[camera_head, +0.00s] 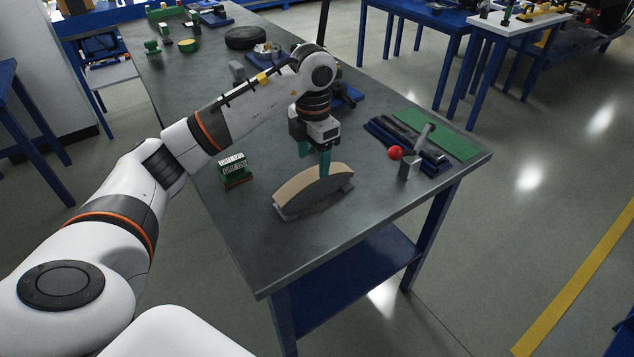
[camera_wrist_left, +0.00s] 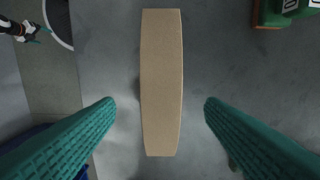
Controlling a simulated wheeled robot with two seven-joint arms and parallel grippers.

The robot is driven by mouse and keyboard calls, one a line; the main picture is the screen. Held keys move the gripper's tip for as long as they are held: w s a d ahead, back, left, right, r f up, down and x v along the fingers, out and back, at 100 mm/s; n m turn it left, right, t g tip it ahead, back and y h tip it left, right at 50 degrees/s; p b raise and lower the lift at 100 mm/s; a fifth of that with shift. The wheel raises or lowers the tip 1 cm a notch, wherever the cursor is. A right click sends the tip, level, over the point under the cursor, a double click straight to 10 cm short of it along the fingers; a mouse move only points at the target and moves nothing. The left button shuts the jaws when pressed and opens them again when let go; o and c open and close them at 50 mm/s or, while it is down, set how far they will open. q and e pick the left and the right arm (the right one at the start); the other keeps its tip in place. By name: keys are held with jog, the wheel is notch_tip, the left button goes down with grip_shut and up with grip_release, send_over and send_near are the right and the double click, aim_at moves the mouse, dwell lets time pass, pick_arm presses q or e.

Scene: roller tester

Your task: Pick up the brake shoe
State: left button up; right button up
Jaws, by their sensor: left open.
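The brake shoe (camera_head: 312,192) is a curved grey arc with a tan lining on top, lying on the grey workbench. In the left wrist view its tan lining (camera_wrist_left: 162,85) runs upright through the middle of the picture. My left gripper (camera_head: 314,157) is above the brake shoe, pointing down, with its green fingers apart. In the left wrist view the open fingers (camera_wrist_left: 160,108) stand one on each side of the brake shoe, with clear space to both. Nothing is between the fingertips in their grip.
The workbench (camera_head: 250,250) is clear in front of the brake shoe. A green block with white labels (camera_head: 233,169) stands to its left. A red-knobbed lever device (camera_head: 408,165) and a green mat (camera_head: 437,134) are to the right. Several parts lie farther back.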

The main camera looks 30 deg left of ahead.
aim_at(315, 172)
pick_arm(q)
jog(key=shift+s+f, duration=0.1)
jog(key=shift+f, duration=0.9)
jog(key=f, duration=0.1)
jog(key=f+p, duration=0.1)
jog(key=f, duration=0.3)
jog(key=shift+w, duration=0.3)
jog(key=shift+f, duration=0.3)
pick_arm(e)
jog(key=shift+r, duration=0.75)
pick_arm(q)
jog(key=shift+c, duration=0.5)
jog(key=shift+w+r, duration=0.1)
jog(key=c, duration=1.2)
pick_arm(e)
jog(key=shift+s, duration=0.1)
